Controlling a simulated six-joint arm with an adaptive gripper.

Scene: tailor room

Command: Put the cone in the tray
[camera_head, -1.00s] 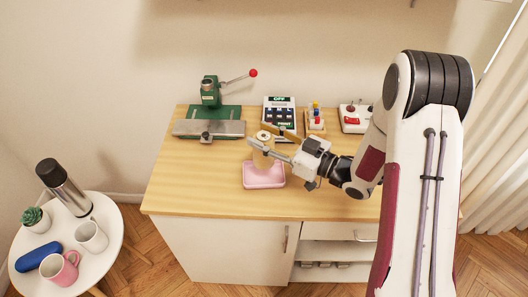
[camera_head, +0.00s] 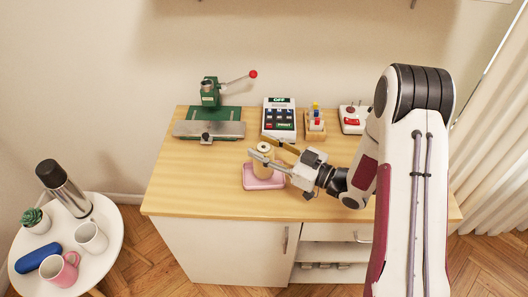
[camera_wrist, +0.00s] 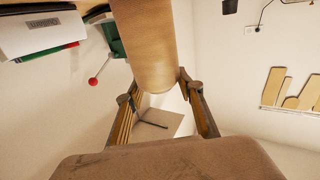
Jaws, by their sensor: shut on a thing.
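In the wrist view the cone (camera_wrist: 146,42) fills the upper middle, between the two brown fingers of my gripper (camera_wrist: 163,98). The tray is not visible in the wrist view.
Behind are a green press (camera_head: 209,115) with a red-knobbed lever, a control panel (camera_head: 279,118), a wooden holder (camera_head: 315,128) and a red-button box (camera_head: 353,119). The wooden tabletop (camera_head: 200,185) is clear left of the tray. A round side table (camera_head: 112,235) holds mugs and a flask.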

